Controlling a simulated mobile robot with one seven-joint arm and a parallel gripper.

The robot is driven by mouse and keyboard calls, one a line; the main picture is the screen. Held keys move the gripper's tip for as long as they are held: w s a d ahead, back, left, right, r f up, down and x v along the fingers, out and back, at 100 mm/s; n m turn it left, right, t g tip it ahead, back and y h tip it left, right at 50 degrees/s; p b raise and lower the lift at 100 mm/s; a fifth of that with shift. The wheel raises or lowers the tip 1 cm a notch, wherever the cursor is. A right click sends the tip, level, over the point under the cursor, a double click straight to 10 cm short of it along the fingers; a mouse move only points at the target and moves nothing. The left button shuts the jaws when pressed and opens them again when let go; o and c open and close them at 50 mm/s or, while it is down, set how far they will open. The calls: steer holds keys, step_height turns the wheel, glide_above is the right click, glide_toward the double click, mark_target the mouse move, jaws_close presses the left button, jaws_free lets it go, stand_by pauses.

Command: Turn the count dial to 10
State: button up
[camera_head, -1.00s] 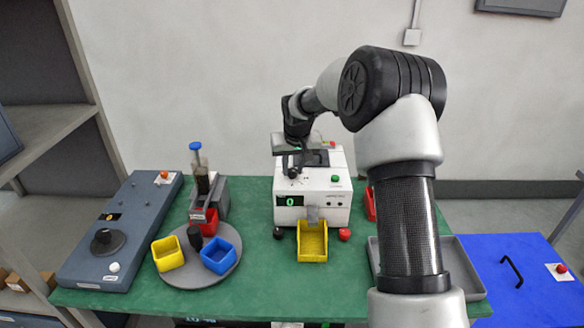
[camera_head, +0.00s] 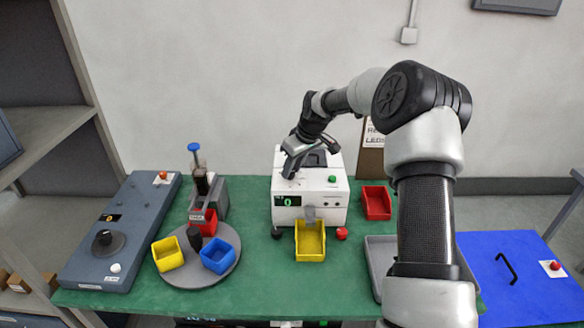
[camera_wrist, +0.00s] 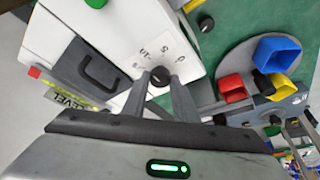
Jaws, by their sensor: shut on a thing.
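The white counting machine (camera_head: 325,200) stands at the middle back of the green table. Its green front display (camera_head: 288,202) reads 0. The black count dial (camera_wrist: 159,74) is on the machine's top face, with printed marks around it, only some of them legible. My gripper (camera_wrist: 161,82) is shut on the dial, one finger on each side of it. In the head view my gripper (camera_head: 290,172) is over the left part of the machine's top and hides the dial. The dial's pointer cannot be made out.
A yellow bin (camera_head: 310,243) stands at the machine's front and a red bin (camera_head: 377,204) at its right. A round grey turntable (camera_head: 190,277) with small bins is at left, beside a dark grey console (camera_head: 120,235). A grey tray (camera_head: 376,271) lies at right.

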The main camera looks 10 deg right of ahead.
stand_by(0.4)
steer(key=o, duration=1)
steer(key=b+v, duration=0.1)
steer(key=v, duration=1.6)
steer(key=shift+r, duration=0.25)
